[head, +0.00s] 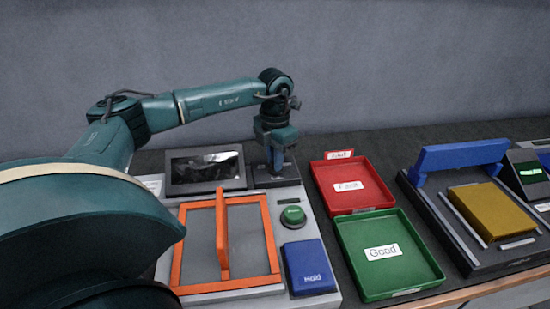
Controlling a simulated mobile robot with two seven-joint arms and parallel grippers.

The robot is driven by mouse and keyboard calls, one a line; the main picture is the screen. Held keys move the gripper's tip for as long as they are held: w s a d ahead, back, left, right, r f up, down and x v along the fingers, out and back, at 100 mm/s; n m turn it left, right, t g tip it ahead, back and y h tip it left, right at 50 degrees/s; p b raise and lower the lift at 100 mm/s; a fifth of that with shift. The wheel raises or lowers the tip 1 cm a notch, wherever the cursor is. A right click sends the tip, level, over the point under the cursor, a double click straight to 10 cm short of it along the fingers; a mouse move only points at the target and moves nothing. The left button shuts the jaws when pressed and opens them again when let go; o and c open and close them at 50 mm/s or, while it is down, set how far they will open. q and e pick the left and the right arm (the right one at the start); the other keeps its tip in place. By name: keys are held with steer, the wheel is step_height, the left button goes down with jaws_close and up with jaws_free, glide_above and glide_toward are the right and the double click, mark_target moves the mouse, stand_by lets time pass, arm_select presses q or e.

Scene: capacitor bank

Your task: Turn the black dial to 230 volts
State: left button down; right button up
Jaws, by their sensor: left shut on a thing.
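My left gripper (277,161) points down onto a small dark box (291,179) at the back right of the grey panel (187,204). Its fingers are shut on what appears to be the black dial on top of that box. The fingers cover the dial, so its shape, pointer and any volt marks cannot be read. My right gripper is not in view.
A dark screen (205,169) stands left of the box. In front are an orange frame (271,245) with an upright orange handle, a green button (293,215) and a blue block (309,267). Red (375,196) and green (427,262) trays lie right.

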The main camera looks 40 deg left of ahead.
arm_select(q)
steer(key=shift+n, duration=0.4)
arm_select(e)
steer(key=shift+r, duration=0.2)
arm_select(q)
steer(key=shift+r+n+p, duration=0.1)
steer(key=shift+n+p, duration=0.55)
steer(key=shift+n, duration=0.25)
steer(key=n+p, duration=0.1)
steer(key=n, duration=0.1)
steer(key=shift+n, duration=0.4)
steer(key=n+p, duration=0.1)
steer(key=n, duration=0.1)
steer(key=shift+n, duration=0.3)
steer(key=n+p, duration=0.1)
steer(key=n, duration=0.1)
steer(key=shift+n, duration=0.3)
steer(key=shift+w+n, duration=0.1)
steer(key=shift+n, duration=0.5)
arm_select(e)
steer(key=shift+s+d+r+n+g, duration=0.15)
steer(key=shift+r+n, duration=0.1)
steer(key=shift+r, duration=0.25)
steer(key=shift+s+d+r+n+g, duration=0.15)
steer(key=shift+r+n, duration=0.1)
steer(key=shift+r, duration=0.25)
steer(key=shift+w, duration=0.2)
